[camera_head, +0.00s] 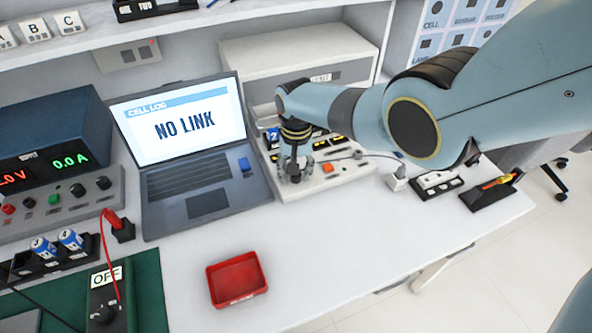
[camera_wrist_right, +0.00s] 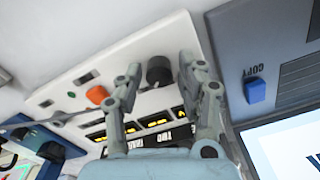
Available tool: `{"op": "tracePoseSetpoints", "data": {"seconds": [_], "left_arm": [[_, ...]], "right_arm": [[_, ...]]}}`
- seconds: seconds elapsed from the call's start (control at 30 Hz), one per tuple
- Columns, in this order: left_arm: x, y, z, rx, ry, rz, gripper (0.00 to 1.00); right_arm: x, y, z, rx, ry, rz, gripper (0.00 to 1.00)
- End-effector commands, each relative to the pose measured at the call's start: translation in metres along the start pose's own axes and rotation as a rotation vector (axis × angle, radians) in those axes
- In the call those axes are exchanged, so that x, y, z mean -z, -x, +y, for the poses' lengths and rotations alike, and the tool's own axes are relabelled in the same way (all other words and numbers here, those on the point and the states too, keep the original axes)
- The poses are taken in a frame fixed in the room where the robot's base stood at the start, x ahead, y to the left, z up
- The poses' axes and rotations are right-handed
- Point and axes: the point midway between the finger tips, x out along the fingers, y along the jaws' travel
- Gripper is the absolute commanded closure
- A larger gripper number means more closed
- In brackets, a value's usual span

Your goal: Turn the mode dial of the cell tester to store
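The cell tester (camera_head: 345,177) is a white panel right of the laptop, with an orange button (camera_wrist_right: 98,94) and several lit yellow displays. Its black mode dial (camera_wrist_right: 160,71) shows between my right fingertips in the right wrist view. My right gripper (camera_head: 294,172) is open and points down over the tester's front left. One finger is on each side of the dial; whether they touch it I cannot tell. The dial's pointer and mode labels are not readable. In the head view, the gripper mostly hides the dial. My left gripper is not in view.
The laptop (camera_head: 208,204) reads NO LINK and stands close left of the gripper. A blue block (camera_wrist_right: 255,91) sits on it by the word COPY. A red tray (camera_head: 237,280) lies in front. A power supply (camera_head: 50,130) stands left. The bench in front of the tester is clear.

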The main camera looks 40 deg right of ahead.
Motion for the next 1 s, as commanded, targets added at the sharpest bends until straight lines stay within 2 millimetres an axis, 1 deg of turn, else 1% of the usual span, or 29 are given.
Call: {"op": "tracePoseSetpoints", "data": {"seconds": [0.03, 0.07, 0.33, 0.47, 0.57, 0.67, 0.9, 1.0], "left_arm": [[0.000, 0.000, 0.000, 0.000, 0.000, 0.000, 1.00], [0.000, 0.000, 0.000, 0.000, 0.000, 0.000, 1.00], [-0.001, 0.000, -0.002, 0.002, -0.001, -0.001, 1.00], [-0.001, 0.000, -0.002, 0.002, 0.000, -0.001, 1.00], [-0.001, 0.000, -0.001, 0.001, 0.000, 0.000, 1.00], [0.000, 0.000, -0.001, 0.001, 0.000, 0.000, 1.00], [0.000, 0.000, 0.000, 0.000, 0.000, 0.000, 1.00], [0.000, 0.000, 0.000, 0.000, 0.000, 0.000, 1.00]], "right_arm": [[0.000, 0.000, 0.000, 0.000, 0.000, 0.000, 0.53], [0.000, 0.000, 0.000, 0.000, 0.000, 0.000, 0.51], [0.001, 0.001, 0.001, -0.001, 0.001, 0.001, 0.51], [0.001, 0.006, 0.001, 0.000, 0.001, 0.002, 0.51], [0.002, 0.016, 0.000, 0.001, 0.000, 0.004, 0.51], [0.001, 0.030, 0.001, 0.001, 0.001, 0.004, 0.51], [0.002, 0.081, 0.000, 0.000, 0.001, 0.005, 0.51], [0.001, 0.099, 0.000, 0.000, 0.001, 0.004, 0.51]]}}
